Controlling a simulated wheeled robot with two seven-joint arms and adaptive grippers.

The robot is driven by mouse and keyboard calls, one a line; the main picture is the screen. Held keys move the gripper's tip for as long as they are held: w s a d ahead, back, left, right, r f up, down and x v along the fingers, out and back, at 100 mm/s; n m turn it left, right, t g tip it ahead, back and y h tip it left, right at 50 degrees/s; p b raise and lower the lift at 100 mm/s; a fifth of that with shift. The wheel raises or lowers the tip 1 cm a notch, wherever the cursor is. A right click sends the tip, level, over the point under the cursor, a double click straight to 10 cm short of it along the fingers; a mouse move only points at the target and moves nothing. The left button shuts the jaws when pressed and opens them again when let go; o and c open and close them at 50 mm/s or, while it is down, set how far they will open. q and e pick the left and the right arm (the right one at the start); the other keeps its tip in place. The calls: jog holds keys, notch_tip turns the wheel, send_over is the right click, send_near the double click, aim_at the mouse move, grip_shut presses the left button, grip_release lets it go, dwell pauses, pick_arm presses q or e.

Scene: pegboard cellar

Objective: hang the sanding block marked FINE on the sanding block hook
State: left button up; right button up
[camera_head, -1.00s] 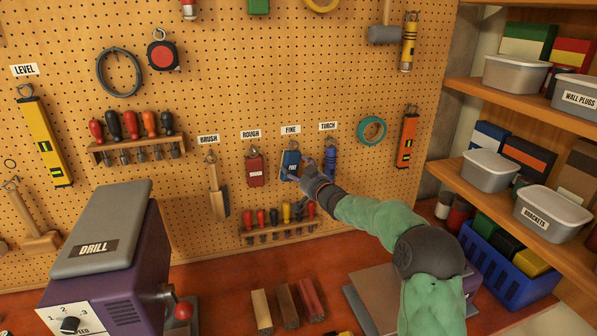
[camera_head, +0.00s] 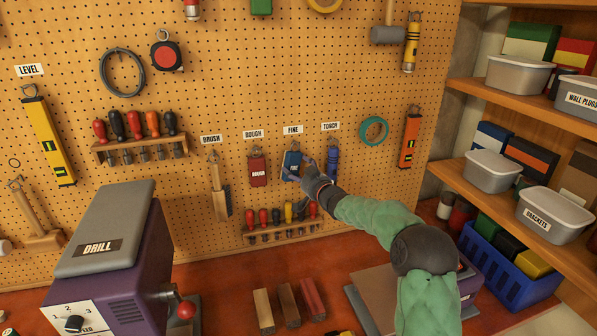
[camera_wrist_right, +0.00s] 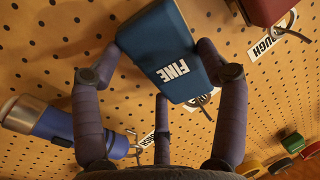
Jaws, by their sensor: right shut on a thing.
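The blue sanding block marked FINE (camera_head: 291,165) is at the pegboard under the FINE label (camera_head: 293,130). My right gripper (camera_head: 303,173) is shut on it from the lower right. In the wrist view the fingers (camera_wrist_right: 160,55) sit on either side of the blue block (camera_wrist_right: 160,45), with its FINE lettering toward me. A dark loop or hook (camera_wrist_right: 204,104) shows by the block's end there. I cannot tell whether the block's loop is around the sanding block hook. My left gripper is not in view.
The red ROUGH block (camera_head: 257,170) hangs close on the left, and the blue torch (camera_head: 332,164) close on the right. A rack of small screwdrivers (camera_head: 282,229) is just below. The drill (camera_head: 110,240) stands front left; shelves (camera_head: 530,95) are at right.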

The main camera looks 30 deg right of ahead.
jog(key=o, duration=1.4)
jog(key=shift+s, duration=0.15)
